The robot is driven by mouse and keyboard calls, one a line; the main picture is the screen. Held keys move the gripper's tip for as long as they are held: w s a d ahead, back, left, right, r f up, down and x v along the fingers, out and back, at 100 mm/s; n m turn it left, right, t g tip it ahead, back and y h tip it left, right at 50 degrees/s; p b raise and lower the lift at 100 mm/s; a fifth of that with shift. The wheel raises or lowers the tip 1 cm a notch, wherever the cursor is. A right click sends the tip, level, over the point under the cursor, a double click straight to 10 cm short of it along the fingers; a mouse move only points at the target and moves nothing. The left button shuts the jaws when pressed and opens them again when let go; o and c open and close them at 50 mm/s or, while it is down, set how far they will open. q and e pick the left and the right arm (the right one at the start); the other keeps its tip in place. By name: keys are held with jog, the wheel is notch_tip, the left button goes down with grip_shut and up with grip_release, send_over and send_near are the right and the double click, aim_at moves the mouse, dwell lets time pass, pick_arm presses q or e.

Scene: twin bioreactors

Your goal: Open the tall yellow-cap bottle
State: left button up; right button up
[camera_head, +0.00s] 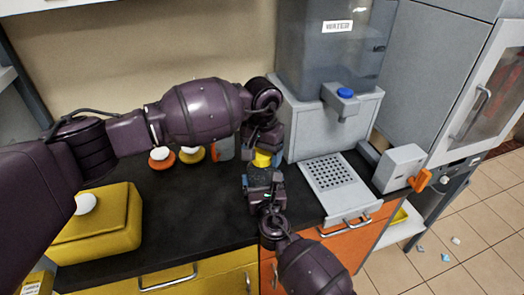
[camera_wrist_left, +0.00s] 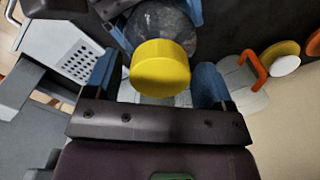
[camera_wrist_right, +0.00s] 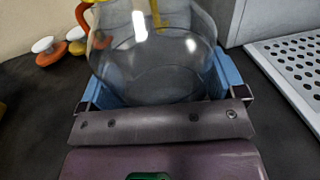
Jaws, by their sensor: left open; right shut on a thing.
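The bottle has a yellow cap (camera_head: 263,158) and a clear, see-through body (camera_wrist_right: 155,65). The cap shows large in the left wrist view (camera_wrist_left: 160,68). My left gripper (camera_head: 264,148) is open over the bottle, with one blue finger on each side of the cap; I see gaps beside it in the left wrist view. My right gripper (camera_head: 264,176) is shut on the bottle's body, its blue fingers on both sides of the glass in the right wrist view. In the head view the grippers hide most of the bottle.
A water dispenser (camera_head: 330,110) with a perforated drip tray (camera_head: 337,172) stands right of the bottle. Behind left are orange (camera_head: 162,160) and yellow (camera_head: 192,153) items with white knobs and a grey item (camera_head: 224,148). A yellow box (camera_head: 100,225) stands left on the black counter (camera_head: 190,215).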

pick_arm(q)
jog(key=c, duration=0.9)
jog(key=n, duration=0.4)
jog(key=shift+c, duration=0.2)
jog(key=n, duration=1)
jog(key=shift+n, duration=0.4)
jog(key=n, duration=0.9)
jog(key=shift+r+n, duration=0.1)
jog(key=shift+n, duration=0.2)
jog(key=n, duration=3.8)
jog(key=shift+r, duration=0.1)
